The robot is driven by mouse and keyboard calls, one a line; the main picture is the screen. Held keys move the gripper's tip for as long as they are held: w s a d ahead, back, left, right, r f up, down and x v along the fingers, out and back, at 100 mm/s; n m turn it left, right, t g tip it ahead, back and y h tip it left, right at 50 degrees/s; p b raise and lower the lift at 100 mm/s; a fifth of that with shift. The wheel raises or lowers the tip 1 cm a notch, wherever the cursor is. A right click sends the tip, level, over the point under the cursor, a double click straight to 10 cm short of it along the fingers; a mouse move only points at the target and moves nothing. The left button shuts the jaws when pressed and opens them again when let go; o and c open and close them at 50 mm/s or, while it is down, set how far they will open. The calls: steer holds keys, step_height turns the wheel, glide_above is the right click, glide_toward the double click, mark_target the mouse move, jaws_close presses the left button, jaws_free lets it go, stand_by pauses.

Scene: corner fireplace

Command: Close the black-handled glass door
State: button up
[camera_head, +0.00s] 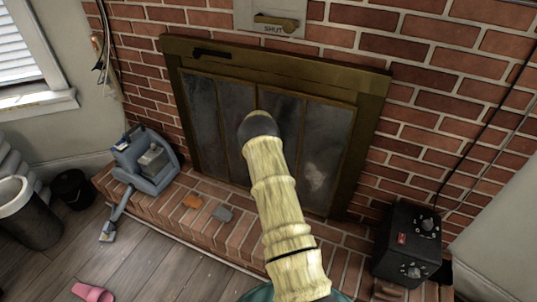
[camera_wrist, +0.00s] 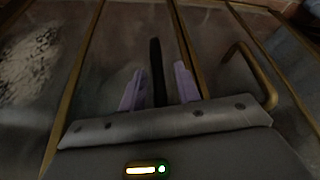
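The fireplace has a brass frame (camera_head: 375,100) with several dark glass panels; the right one (camera_head: 325,150) shows clearly. My arm covers the lower middle of the doors and hides my fingertips in the head view. In the wrist view my gripper (camera_wrist: 160,85) has two purple fingers standing apart, close to the glass. A slim black upright bar, seemingly the black handle (camera_wrist: 156,60), shows between them, with a gap on each side. I cannot tell whether the fingers reach around it or stop short. How far the door stands open is not clear.
A curved brass handle (camera_wrist: 262,75) is right of my fingers. A blue-grey toy-like machine (camera_head: 147,160) stands on the brick hearth at left, near small orange and grey pieces. A black control box (camera_head: 408,240) stands at right. A pink object (camera_head: 92,292) lies on the floor.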

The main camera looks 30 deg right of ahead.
steer(key=p+v, duration=0.2)
steer(key=v, duration=1.5)
steer(key=shift+r, duration=0.25)
steer(key=s+a+r+n+y, duration=0.1)
steer(key=s+a+r+n, duration=0.1)
steer(key=s+a+r, duration=0.35)
steer(key=s+a+r+n+y, duration=0.1)
steer(key=s+a+r, duration=0.2)
steer(key=s+a, duration=0.55)
steer(key=s+a+r+n+g, duration=0.15)
steer(key=s+a+n, duration=0.25)
steer(key=s+a, duration=0.9)
steer(key=w+d+p+v, duration=0.1)
steer(key=p+v, duration=0.9)
steer(key=d+p+v, duration=0.2)
steer(key=p+v, duration=0.8)
steer(key=shift+w+d+r+y, duration=0.15)
steer(key=shift+w+r+y, duration=0.25)
steer(key=shift+r, duration=0.1)
